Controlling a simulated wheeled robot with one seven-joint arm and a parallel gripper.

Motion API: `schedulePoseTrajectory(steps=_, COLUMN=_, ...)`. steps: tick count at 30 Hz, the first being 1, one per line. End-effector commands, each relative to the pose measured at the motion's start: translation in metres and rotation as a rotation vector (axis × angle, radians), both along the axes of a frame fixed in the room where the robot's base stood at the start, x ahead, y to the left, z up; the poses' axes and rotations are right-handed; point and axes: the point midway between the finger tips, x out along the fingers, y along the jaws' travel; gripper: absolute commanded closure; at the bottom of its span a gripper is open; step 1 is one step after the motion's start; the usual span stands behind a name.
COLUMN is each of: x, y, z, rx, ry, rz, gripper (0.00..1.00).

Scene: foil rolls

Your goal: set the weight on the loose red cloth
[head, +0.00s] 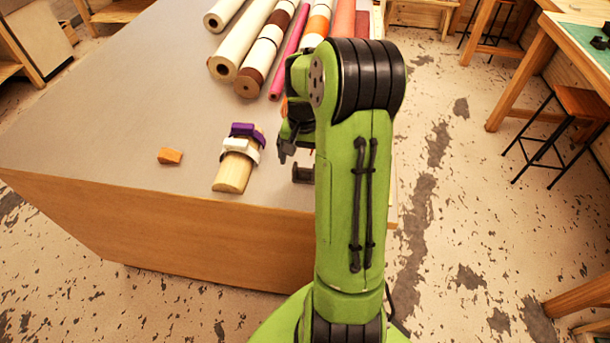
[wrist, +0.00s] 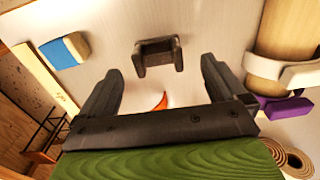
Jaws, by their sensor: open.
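A dark U-shaped block (head: 302,174), which may be the weight, sits on the grey table near its front edge, partly hidden by my arm. It also shows in the wrist view (wrist: 157,45), just beyond my fingertips. My gripper (head: 284,151) is open and empty above the table, and its two fingers show apart in the wrist view (wrist: 160,69). A small orange-red pointed patch (wrist: 162,101) shows between the fingers. I cannot tell whether it is the red cloth, since my arm covers that area in the head view.
The table (head: 110,130) has several rolls (head: 240,45) at its back. A wooden cylinder with white and purple bands (head: 233,172) lies left of my gripper, and an orange wedge (head: 170,156) farther left. A blue-and-cream block (wrist: 66,50) shows in the wrist view.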

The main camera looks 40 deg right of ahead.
Motion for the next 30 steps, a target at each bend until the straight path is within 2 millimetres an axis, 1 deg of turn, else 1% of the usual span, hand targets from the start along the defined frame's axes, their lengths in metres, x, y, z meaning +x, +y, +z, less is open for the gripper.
schedulePoseTrajectory(steps=3, x=-0.003, y=0.000, z=-0.023, rx=0.005, ry=0.005, rz=0.000, gripper=0.02)
schedulePoseTrajectory(steps=7, x=-0.003, y=-0.001, z=-0.045, rx=0.003, ry=0.004, rz=0.001, gripper=0.02)
schedulePoseTrajectory(steps=10, x=-0.003, y=-0.001, z=-0.051, rx=0.001, ry=0.002, rz=0.001, gripper=0.02)
schedulePoseTrajectory(steps=15, x=-0.002, y=-0.001, z=-0.050, rx=0.000, ry=0.001, rz=0.001, gripper=0.02)
schedulePoseTrajectory(steps=17, x=-0.002, y=-0.001, z=-0.050, rx=0.000, ry=0.001, rz=0.001, gripper=0.11)
schedulePoseTrajectory(steps=30, x=-0.002, y=-0.001, z=-0.049, rx=0.000, ry=0.001, rz=0.001, gripper=0.79)
